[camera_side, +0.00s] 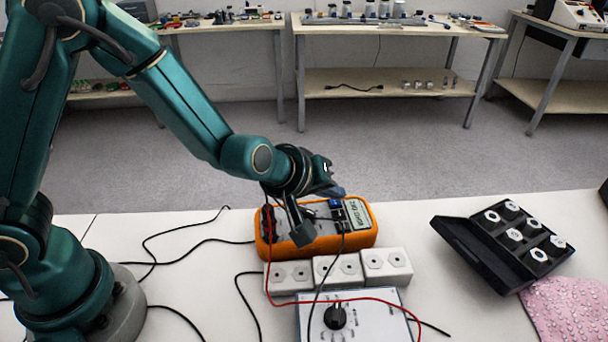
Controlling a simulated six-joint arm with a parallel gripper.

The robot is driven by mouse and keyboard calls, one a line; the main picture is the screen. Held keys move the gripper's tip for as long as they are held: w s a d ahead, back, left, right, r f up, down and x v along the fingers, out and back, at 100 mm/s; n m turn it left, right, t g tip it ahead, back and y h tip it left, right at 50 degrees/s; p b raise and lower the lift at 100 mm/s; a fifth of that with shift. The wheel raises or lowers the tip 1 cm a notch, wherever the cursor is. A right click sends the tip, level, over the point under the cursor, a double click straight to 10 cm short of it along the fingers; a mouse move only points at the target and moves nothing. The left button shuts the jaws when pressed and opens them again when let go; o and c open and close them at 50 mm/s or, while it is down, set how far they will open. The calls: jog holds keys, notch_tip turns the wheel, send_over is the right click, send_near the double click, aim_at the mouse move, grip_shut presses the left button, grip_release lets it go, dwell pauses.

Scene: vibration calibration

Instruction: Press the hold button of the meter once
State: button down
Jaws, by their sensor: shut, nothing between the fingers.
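The meter (362,238) is an orange-cased handheld unit lying on the white table, with a grey face and a small display (358,213) at its right end. My gripper (302,236) is shut and empty, pointing down over the left-middle part of the meter's face. Its fingertips are at or just above the face; I cannot tell whether they touch. The hold button cannot be made out, and part of the face is hidden behind my gripper.
White socket blocks (338,271) stand in front of the meter. A control box with a black knob (336,316) sits nearer the camera. Red and black cables cross the table. An open black case (485,246) with several white-topped pieces and a pink cloth (565,308) lie at right.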

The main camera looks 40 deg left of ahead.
jog(key=shift+f, duration=0.3)
dwell(0.5)
jog(key=shift+r, duration=0.8)
jog(key=shift+r, duration=2.5)
jog(key=shift+a, duration=0.1)
